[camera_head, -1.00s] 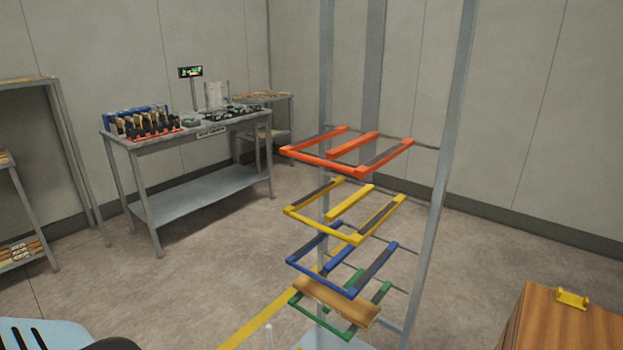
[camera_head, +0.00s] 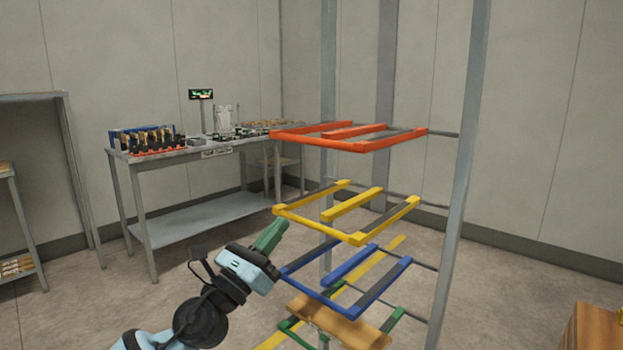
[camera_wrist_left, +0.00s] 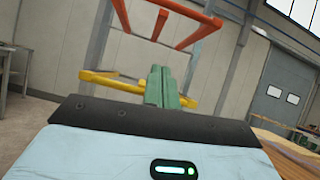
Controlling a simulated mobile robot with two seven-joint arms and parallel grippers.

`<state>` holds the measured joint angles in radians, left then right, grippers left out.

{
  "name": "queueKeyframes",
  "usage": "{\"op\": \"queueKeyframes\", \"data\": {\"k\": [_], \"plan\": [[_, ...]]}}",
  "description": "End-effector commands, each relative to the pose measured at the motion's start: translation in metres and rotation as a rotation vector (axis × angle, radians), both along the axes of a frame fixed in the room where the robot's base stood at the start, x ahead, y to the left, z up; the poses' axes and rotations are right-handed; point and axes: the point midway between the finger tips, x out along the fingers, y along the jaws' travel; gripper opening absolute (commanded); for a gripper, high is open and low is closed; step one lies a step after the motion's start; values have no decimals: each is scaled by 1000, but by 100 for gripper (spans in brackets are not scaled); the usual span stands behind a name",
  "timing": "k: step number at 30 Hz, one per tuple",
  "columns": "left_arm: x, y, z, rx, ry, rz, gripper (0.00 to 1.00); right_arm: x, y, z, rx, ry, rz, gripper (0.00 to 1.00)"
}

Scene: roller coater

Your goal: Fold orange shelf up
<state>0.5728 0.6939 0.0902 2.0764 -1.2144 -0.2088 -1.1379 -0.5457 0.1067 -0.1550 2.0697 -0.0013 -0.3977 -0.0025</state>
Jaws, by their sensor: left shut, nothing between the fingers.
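The orange shelf (camera_head: 361,146) is the top frame of a tall grey rack and lies flat, sticking out from the posts. It also shows from below in the left wrist view (camera_wrist_left: 176,10). My left gripper (camera_head: 272,234) is shut and empty, with green fingers pointing up. It is lower than the orange shelf and to its left, apart from it in the head view. In the left wrist view its fingers (camera_wrist_left: 162,86) overlap the yellow shelf's bar (camera_wrist_left: 112,82); I cannot tell whether they touch. My right gripper is not in view.
Below the orange shelf are a yellow shelf (camera_head: 361,238), a blue shelf (camera_head: 375,291) and a green shelf (camera_head: 393,320) bearing a wooden board (camera_head: 338,322). A workbench (camera_head: 190,158) stands at the back left. A wooden box (camera_head: 595,328) is at the lower right.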

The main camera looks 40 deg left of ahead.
Motion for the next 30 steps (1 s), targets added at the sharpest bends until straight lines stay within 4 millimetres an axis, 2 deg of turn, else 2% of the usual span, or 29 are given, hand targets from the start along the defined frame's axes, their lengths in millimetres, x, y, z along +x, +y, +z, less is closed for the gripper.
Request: {"op": "queueKeyframes", "data": {"k": [3, 9, 14, 30], "plan": [[-1, 1, 17, 79, -47, 36, 0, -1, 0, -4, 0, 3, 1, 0], [0, 1, 21, 93, -56, 43, 0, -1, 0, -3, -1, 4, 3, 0], [8, 1, 28, 91, -57, 42, 0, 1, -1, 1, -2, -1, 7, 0], [77, -4, 75, 86, -58, 43, 0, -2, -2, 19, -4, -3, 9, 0]]}}
